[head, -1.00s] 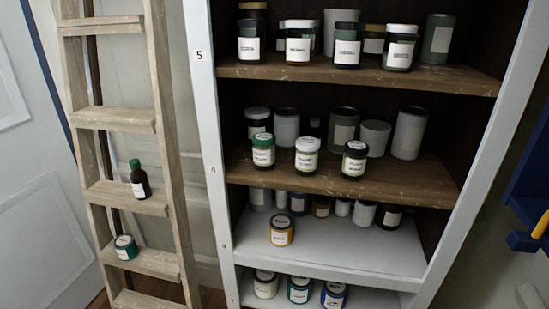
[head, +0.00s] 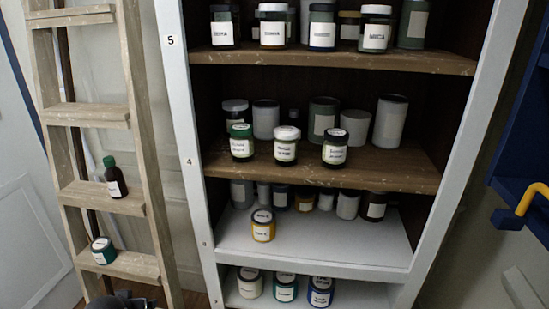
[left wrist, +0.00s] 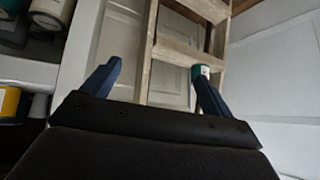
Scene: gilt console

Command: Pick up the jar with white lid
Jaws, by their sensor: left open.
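A jar with a white lid (head: 286,145) stands on the middle wooden shelf, in the front row between a green-lidded jar (head: 241,142) and a black-lidded jar (head: 335,147). Other jars with pale lids stand on the top shelf (head: 375,30) and the bottom shelf (head: 249,283). My left gripper (left wrist: 157,78) is open and empty in the left wrist view, its blue fingers spread toward the ladder. The white-lidded jar on the middle shelf cannot be made out in that view. My right gripper is not in view.
A wooden ladder (head: 135,120) stands left of the shelf unit (head: 183,90), with a dark bottle (head: 115,182) and a teal jar (head: 103,250) on its steps. A yellow jar (head: 263,226) sits on the white shelf, with free room to its right. Blue furniture (head: 525,190) is at right.

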